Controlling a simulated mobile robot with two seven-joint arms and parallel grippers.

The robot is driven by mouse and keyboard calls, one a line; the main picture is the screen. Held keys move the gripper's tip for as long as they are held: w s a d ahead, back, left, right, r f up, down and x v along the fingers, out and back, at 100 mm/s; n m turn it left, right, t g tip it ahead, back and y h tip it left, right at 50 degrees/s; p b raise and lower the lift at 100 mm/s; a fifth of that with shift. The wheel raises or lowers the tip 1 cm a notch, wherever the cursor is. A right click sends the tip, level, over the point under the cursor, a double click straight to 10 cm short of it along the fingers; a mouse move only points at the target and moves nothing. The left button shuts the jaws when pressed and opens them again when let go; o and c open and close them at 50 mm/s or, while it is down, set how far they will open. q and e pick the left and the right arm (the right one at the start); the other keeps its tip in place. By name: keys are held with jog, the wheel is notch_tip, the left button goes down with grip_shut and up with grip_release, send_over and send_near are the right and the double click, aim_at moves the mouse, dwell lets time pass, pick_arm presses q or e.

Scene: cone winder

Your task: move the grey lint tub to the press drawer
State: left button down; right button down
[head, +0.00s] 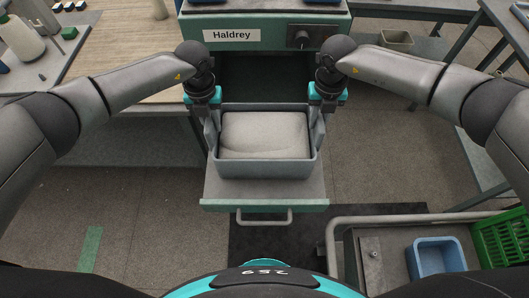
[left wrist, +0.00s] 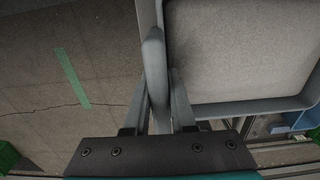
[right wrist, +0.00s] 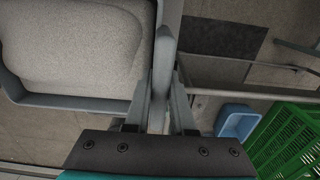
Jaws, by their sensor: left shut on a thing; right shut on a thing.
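The grey lint tub (head: 265,168) is full of pale grey lint (head: 264,134). It is over the open press drawer (head: 225,190) below the Haldrey label; I cannot tell whether its base touches the drawer floor. The tub looks level.
The drawer's handle (head: 264,217) faces me. A cart (head: 378,250) with a blue bin (head: 437,257) and a green crate (head: 502,240) stands at lower right. A wooden-topped bench (head: 135,60) is at left.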

pick_arm(q)
jog(key=shift+a+f, duration=0.2)
jog(key=shift+f, duration=0.1)
pick_arm(e)
jog(key=shift+w+d+f, duration=0.1)
jog(key=shift+d+f, duration=0.05)
jog(key=shift+f, duration=0.1)
pick_arm(q)
jog(key=c, duration=1.1)
grip_release()
jog(key=shift+r, duration=0.1)
pick_arm(e)
jog(key=c, duration=1.1)
grip_release()
jog(key=shift+r, duration=0.1)
pick_arm(q)
jog(key=o, duration=0.3)
jog(key=shift+d, duration=0.15)
pick_arm(e)
jog(key=o, duration=0.3)
pick_arm(q)
jog(key=shift+o, duration=0.2)
pick_arm(e)
jog(key=shift+o, duration=0.2)
